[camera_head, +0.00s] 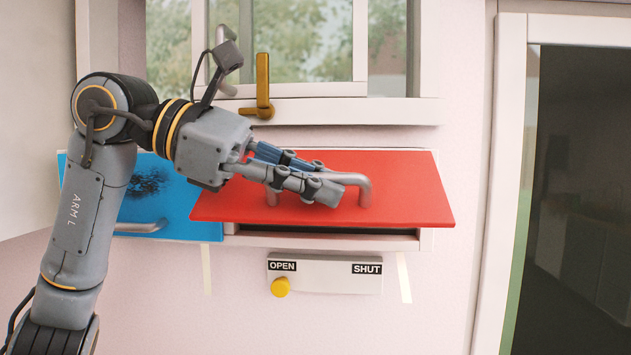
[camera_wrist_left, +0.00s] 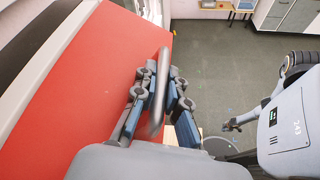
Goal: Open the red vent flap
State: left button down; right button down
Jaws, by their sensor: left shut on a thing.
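The red vent flap (camera_head: 415,185) is on the wall below the window. Its lower edge stands out from the frame, with a dark gap beneath. Its grey bar handle (camera_head: 364,189) sits near the middle of its face. My left gripper (camera_head: 335,188) is shut on this handle, its fingers hiding part of the bar. In the left wrist view the handle (camera_wrist_left: 161,75) runs between the two fingers, with the red flap (camera_wrist_left: 75,95) to the left. What seems to be my right gripper (camera_wrist_left: 234,124) is small at the lower right of that view; its jaws are unclear.
A blue flap (camera_head: 185,200) with its own handle is left of the red one, partly behind my arm. A brass window handle (camera_head: 263,90) is above. Below is a white OPEN/SHUT plate (camera_head: 325,280) with a yellow knob (camera_head: 281,287) under OPEN. A doorway is at right.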

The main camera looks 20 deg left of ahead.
pick_arm(q)
jog(key=c, duration=1.7)
grip_release()
jog(key=shift+o, duration=0.2)
jog(key=v, duration=1.2)
jog(key=shift+s, duration=0.15)
